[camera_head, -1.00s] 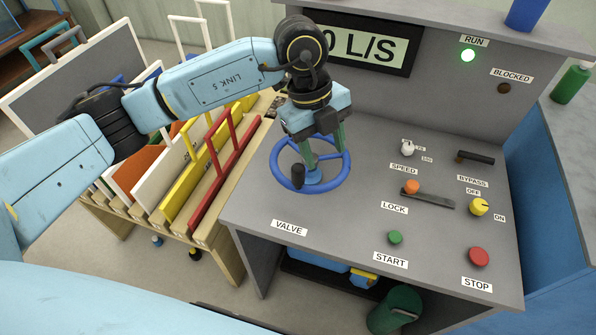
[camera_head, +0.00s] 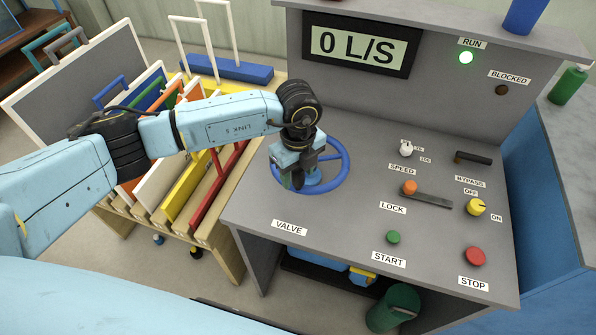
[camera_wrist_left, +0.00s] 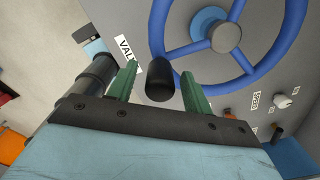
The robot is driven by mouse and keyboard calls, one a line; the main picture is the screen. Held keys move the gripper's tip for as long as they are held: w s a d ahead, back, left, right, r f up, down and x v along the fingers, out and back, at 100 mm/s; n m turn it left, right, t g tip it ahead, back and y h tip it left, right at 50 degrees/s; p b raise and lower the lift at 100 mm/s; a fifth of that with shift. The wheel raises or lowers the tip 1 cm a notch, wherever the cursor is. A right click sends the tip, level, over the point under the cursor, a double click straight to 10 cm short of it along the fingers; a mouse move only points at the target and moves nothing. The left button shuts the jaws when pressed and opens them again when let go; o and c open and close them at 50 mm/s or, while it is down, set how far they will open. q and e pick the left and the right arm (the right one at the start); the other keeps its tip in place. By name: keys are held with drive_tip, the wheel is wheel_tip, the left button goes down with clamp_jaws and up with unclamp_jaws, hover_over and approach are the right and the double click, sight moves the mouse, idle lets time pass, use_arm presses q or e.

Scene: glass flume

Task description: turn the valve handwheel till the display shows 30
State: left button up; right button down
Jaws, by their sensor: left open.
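The blue valve handwheel (camera_head: 345,165) lies on the grey console top above the VALVE label. In the left wrist view its rim (camera_wrist_left: 158,45), spokes and hub (camera_wrist_left: 225,37) show. Its black knob (camera_wrist_left: 160,80) stands between the two green fingers of my left gripper (camera_wrist_left: 160,85), which are open and apart from it. In the head view my left gripper (camera_head: 298,182) is down over the wheel's left side, and the knob there is mostly hidden. The display (camera_head: 357,45) reads 0 L/S. My right gripper is not in view.
The RUN lamp (camera_head: 466,57) is lit green; the BLOCKED lamp (camera_head: 502,90) is dark. Right of the wheel are the SPEED knob (camera_head: 406,149), orange LOCK knob (camera_head: 409,187), green START (camera_head: 393,237) and red STOP (camera_head: 475,256) buttons. A wooden rack (camera_head: 222,245) of coloured gates stands left.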

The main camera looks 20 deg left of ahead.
use_arm(q)
drive_tip(key=shift+f, duration=0.45)
drive_tip(key=shift+c, duration=0.2)
clamp_jaws()
